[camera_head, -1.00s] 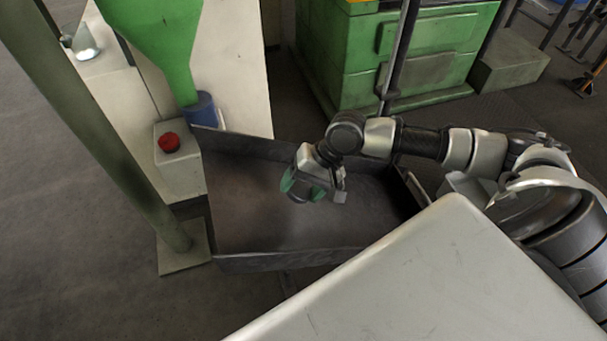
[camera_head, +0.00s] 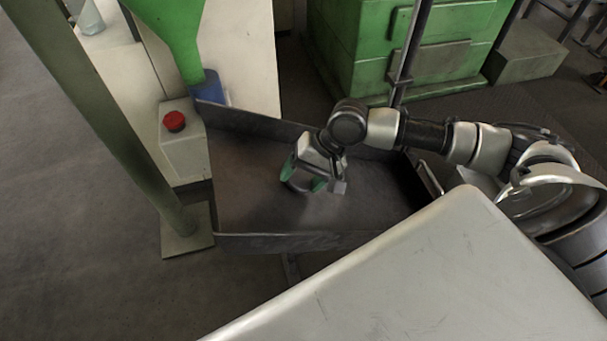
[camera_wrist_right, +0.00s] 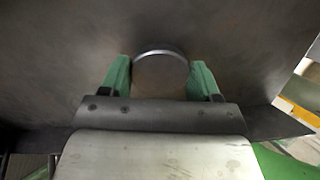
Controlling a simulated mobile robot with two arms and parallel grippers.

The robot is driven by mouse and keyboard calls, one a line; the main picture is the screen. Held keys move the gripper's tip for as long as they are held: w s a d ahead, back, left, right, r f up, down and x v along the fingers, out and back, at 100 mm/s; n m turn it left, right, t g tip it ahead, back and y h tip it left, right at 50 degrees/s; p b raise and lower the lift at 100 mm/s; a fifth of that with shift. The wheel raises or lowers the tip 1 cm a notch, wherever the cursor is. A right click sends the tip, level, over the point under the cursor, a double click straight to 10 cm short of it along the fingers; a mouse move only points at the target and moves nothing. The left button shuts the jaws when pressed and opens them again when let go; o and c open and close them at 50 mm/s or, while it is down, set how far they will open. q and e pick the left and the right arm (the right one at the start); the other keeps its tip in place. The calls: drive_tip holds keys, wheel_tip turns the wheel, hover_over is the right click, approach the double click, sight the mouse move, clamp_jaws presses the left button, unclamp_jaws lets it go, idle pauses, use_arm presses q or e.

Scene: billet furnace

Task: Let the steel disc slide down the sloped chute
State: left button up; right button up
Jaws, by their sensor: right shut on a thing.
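The sloped chute (camera_head: 250,190) is a dark metal trough with raised side walls, in the middle of the head view. My right gripper (camera_head: 303,185), with green fingers, is over the chute's bed. In the right wrist view, the steel disc (camera_wrist_right: 160,72) is a dark round piece between the two green fingers of my right gripper (camera_wrist_right: 160,85), which are shut on it. The chute's dark surface (camera_wrist_right: 60,60) fills the background there. I cannot tell whether the disc touches the chute bed. In the head view the disc is mostly hidden by the gripper. My left gripper is not in view.
A white box with a red button (camera_head: 174,121) stands at the chute's left end, beside a green post (camera_head: 110,120). A green funnel with a blue spout (camera_head: 208,88) is behind it. A green machine (camera_head: 400,50) stands at the back.

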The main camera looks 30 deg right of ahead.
idle(0.3)
drive_tip(key=o, duration=1.2)
